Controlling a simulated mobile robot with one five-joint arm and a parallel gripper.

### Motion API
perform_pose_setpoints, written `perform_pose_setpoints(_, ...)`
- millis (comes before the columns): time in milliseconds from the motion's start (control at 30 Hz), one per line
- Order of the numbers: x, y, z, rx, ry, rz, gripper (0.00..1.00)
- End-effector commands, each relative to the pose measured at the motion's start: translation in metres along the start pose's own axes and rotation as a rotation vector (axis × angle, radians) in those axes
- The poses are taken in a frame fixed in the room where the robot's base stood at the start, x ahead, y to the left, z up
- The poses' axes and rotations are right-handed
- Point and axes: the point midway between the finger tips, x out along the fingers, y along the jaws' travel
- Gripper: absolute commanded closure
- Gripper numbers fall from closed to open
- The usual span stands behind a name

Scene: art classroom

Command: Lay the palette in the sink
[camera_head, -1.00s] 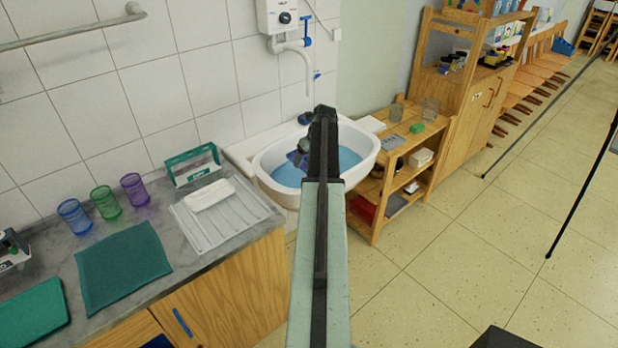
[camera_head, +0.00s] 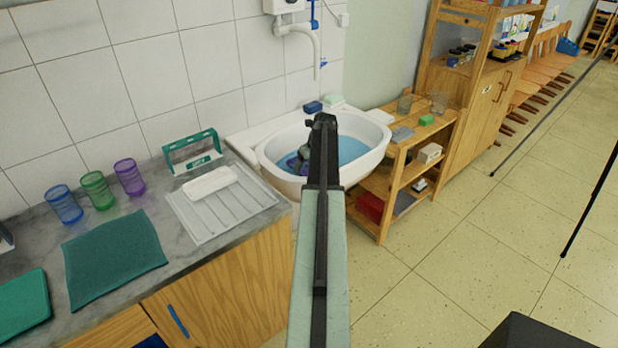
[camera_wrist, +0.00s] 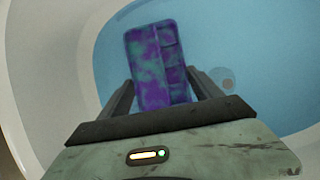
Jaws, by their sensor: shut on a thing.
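The palette (camera_wrist: 158,66) is a purple and teal mottled slab with a row of raised-edged compartments along one side. My gripper (camera_wrist: 163,88) is shut on it, one finger on each side. The palette is over or within the white sink (camera_wrist: 40,75), with the blue basin bottom behind it. In the head view the sink (camera_head: 376,150) is left of the wooden shelf, and the palette (camera_head: 293,164) shows small at the basin's left, partly hidden by my arm. I cannot tell whether it touches the basin.
A counter with a draining tray (camera_head: 222,208), a white block (camera_head: 210,182), a green rack (camera_head: 193,155) and coloured cups (camera_head: 97,190) lies left of the sink. A wooden shelf (camera_head: 385,235) stands close on the right. A blue sponge (camera_head: 313,107) sits on the sink's back rim.

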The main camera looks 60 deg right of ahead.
Motion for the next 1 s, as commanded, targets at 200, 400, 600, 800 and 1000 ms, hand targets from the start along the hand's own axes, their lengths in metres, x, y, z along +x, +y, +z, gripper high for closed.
perform_pose_setpoints(200,0.035,-0.001,-0.015,0.001,0.0,0.0,0.73)
perform_pose_setpoints(400,0.031,-0.001,-0.014,0.001,0.0,0.0,0.73)
perform_pose_setpoints(600,0.036,-0.001,-0.016,0.002,0.0,-0.001,0.73)
perform_pose_setpoints(800,0.034,-0.001,-0.015,0.002,0.0,-0.001,0.04)
perform_pose_setpoints(1000,0.033,-0.002,-0.015,0.002,0.0,-0.001,0.04)
